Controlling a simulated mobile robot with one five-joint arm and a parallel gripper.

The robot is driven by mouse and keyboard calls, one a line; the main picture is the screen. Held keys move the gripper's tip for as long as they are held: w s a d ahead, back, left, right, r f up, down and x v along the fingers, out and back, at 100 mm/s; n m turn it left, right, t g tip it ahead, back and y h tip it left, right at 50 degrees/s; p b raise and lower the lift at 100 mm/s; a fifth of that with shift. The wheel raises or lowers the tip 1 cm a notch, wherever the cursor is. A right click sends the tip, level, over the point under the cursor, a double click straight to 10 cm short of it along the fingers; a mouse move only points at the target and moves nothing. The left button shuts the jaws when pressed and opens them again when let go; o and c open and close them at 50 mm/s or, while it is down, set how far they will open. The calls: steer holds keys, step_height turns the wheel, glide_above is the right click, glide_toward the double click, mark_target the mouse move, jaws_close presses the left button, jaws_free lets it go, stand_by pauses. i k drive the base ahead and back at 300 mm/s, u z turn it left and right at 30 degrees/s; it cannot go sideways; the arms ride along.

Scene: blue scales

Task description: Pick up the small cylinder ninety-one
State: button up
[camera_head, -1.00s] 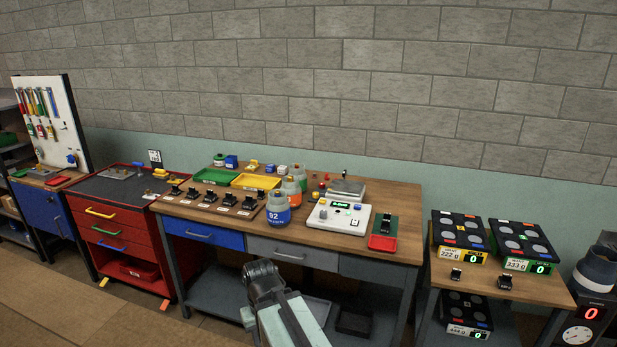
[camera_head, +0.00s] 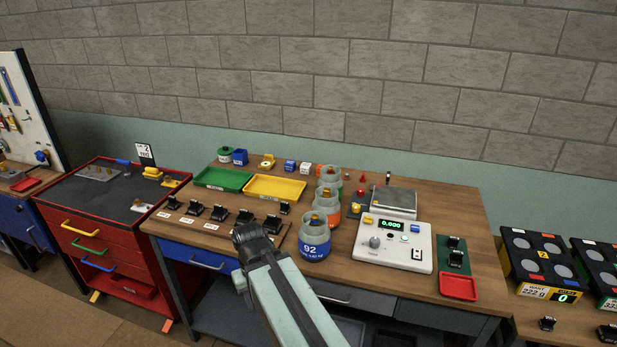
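Three small grey-topped cylinders stand upright in a row on the wooden workbench. The front one is a blue-banded cylinder (camera_head: 314,241) that reads 92. Behind it stands an orange-banded cylinder (camera_head: 327,208), partly hidden. A green-banded cylinder (camera_head: 330,180) is at the back, also partly hidden. I cannot read a 91 on any of them. My gripper (camera_head: 247,232) is in front of the bench's front edge area in the picture, left of the blue cylinder and apart from it. Its fingers are dark and seen from behind, so their opening is unclear.
A white scale (camera_head: 393,247) stands right of the cylinders, with a red tray (camera_head: 459,287) beyond it. Several black clamps (camera_head: 218,213) sit to the left. Green (camera_head: 222,180) and yellow (camera_head: 274,188) trays lie behind. A red cabinet (camera_head: 92,231) stands left of the bench.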

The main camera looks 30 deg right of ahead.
mark_target(330, 184)
steer(key=u, duration=0.25)
steer(key=i, duration=0.85)
steer(key=u, duration=0.5)
steer(key=k, duration=0.75)
steer(key=u, duration=0.2)
steer(key=i, duration=0.75)
steer(key=z, duration=0.15)
